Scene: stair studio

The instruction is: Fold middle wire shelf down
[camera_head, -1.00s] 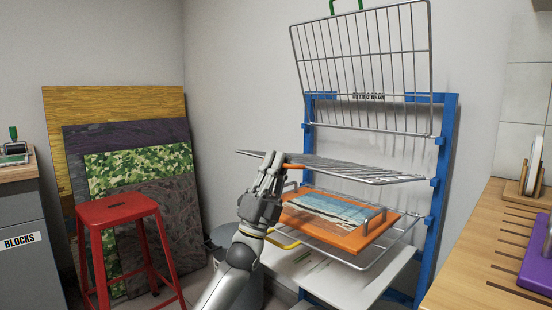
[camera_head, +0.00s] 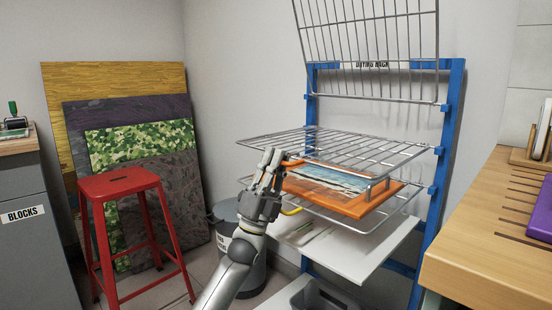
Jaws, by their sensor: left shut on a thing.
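The blue drying rack (camera_head: 447,130) stands against the wall. Its middle wire shelf (camera_head: 345,146) lies about level, sticking out toward me. The upper wire shelf (camera_head: 368,45) is folded up against the wall. My right gripper is not in view.
A red stool (camera_head: 118,187) stands left of the rack, before leaning boards (camera_head: 140,140). A grey bin (camera_head: 226,211) is behind my left arm. A wooden counter (camera_head: 480,240) is close on the right. A white board (camera_head: 345,245) sticks out below the lower shelf.

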